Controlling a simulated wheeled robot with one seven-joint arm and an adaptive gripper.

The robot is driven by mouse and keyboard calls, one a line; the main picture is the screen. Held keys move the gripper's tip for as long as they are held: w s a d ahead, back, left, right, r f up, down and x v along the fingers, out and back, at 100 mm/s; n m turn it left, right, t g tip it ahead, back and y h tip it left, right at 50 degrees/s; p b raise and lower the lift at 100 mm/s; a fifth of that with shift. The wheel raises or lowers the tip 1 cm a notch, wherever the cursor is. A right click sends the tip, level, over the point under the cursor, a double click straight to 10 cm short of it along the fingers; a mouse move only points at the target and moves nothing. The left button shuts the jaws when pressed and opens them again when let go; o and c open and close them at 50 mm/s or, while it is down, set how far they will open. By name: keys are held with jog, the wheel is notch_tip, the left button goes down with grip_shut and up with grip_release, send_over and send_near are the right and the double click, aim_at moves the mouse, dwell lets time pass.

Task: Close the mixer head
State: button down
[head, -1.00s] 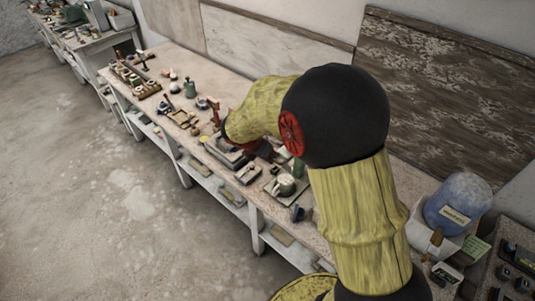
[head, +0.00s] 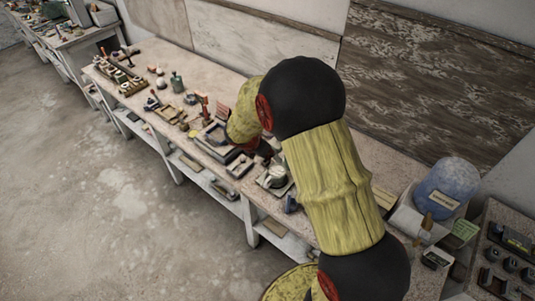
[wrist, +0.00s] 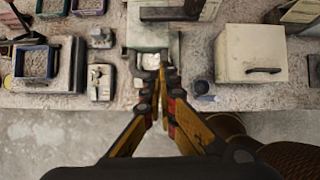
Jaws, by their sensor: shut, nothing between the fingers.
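A pale green-grey appliance (wrist: 148,37), which looks like the mixer, stands on the bench at the top middle of the wrist view. A lighter patch shows in its near part, just beyond my fingertips; I cannot tell whether its head is raised or lowered. My gripper (wrist: 163,74) is shut and empty, its fingertips over the near side of this appliance. I cannot tell whether they touch it. In the head view my arm hides most of the gripper, and I cannot pick out the mixer there with certainty.
A white box with a dark handle (wrist: 250,55) stands right of the gripper, with a small dark-blue cup (wrist: 203,88) beside it. Trays of grit (wrist: 40,63) lie left. In the head view the long bench (head: 215,75) is crowded along its front; a blue jar (head: 447,187) stands right.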

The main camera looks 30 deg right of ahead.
notch_tip(320, 180, down, 13)
jog(key=b, duration=0.8)
jog(key=shift+r, duration=0.15)
jog(key=shift+s, duration=0.1)
jog(key=p+v, duration=0.3)
jog(key=v, duration=1.1)
jog(key=shift+p, duration=0.35)
